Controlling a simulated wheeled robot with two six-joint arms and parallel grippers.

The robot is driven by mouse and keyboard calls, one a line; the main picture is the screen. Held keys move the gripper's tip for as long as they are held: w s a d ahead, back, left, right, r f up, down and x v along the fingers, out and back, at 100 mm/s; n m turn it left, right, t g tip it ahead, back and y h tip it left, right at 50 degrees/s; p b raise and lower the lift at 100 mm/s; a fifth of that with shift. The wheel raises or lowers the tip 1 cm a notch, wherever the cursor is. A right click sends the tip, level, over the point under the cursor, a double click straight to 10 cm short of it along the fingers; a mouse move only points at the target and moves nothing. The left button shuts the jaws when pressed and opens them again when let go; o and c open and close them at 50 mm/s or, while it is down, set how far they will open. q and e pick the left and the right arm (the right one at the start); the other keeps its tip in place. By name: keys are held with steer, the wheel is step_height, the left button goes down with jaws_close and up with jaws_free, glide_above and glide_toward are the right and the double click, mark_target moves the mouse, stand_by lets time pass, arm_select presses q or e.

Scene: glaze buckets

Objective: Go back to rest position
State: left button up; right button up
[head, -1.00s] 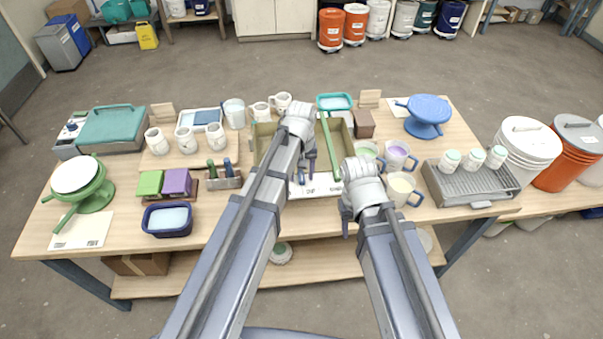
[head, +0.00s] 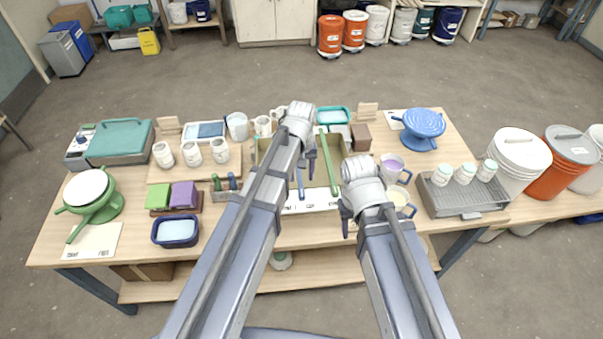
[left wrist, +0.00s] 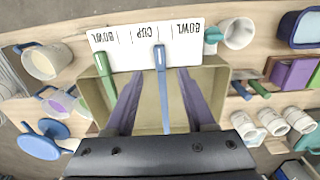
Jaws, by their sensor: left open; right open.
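My left gripper (head: 306,165) is open and empty above the olive tray (head: 265,148). In the left wrist view its two fingers (left wrist: 160,80) stand wide apart. A blue-handled tool (left wrist: 162,90) lies between them in the picture, in the tray and apart from both fingers. A green tool (head: 328,162) leans along the tray's other side. A white label card (left wrist: 140,44) reading BOWL, CUP, BOWL is at the tray's front. My right gripper (head: 347,217) is open, near the table's front edge beside the cream-filled cup (head: 401,200); my forearm partly hides that cup.
A purple-filled mug (head: 391,166) stands right of my right wrist. A grey rack (head: 462,203) with white jars is farther right. White mugs (head: 191,153), a blue basin (head: 176,232) and a green turntable (head: 92,195) are on the left. Large buckets (head: 518,158) stand at the far right.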

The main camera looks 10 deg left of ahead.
stand_by(0.4)
arm_select(q)
steer(key=s+d+f+m+b, duration=0.2)
steer(key=s+f+b, duration=0.3)
steer(key=s, duration=0.3)
steer(key=s+d+f+m+y+b, duration=0.1)
steer(key=s+d+f+m+b, duration=0.1)
steer(key=s+f+m+b, duration=0.3)
steer(key=s, duration=0.3)
steer(key=shift+d+f+b, duration=0.25)
steer(key=shift+d+b, duration=0.05)
